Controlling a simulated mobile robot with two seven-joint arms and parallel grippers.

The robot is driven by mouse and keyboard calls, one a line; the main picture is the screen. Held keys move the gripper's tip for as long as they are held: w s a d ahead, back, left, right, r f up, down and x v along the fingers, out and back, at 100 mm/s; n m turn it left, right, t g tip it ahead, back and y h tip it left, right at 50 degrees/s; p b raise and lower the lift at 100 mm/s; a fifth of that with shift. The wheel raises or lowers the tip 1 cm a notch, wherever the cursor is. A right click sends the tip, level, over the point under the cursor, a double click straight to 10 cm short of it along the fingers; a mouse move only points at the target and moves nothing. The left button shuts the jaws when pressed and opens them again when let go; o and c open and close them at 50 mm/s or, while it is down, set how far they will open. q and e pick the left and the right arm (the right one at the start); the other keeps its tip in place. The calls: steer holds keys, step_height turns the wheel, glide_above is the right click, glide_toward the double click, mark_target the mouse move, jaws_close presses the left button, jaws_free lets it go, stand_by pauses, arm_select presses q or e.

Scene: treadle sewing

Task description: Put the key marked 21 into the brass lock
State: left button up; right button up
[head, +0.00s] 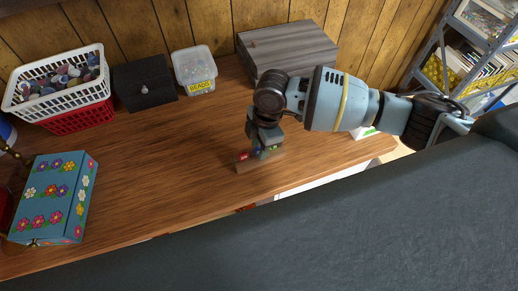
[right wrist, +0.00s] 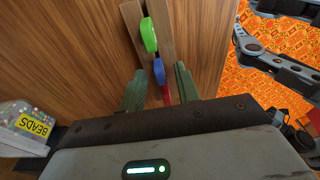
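My right gripper (head: 262,148) points down at a small wooden block (head: 244,167) near the table's front edge. In the right wrist view, the block (right wrist: 131,16) carries a row of keys with a green head (right wrist: 148,35), a blue head (right wrist: 158,71) and a red head (right wrist: 165,94). The fingers (right wrist: 160,88) are open, one on each side of the row around the blue and red heads, with gaps showing. The red head (head: 243,156) also shows in the head view. I cannot read any number on the keys. I cannot make out the brass lock.
A blue flowered box (head: 57,197) stands at the left. Along the back are a white basket (head: 60,87), a black box (head: 145,84), a bead tub (head: 194,70) and a grey wooden case (head: 288,48). The middle of the wooden table (head: 165,165) is clear.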

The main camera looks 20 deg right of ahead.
mark_target(256, 151)
jaws_close()
steer(key=shift+r, duration=0.2)
steer(key=shift+r, duration=0.65)
steer(key=shift+s+a+r, duration=0.15)
steer(key=shift+r, duration=0.4)
steer(key=shift+s+a+r, duration=0.1)
steer(key=shift+a+r, duration=0.05)
steer(key=shift+r, duration=0.35)
steer(key=s+a+r, duration=0.1)
steer(key=s+a, duration=0.9)
steer(key=s, duration=0.1)
steer(key=shift+s+a+p, duration=0.15)
steer(key=shift+a+p, duration=0.05)
steer(key=shift+p, duration=0.1)
steer(key=shift+d+r, duration=0.1)
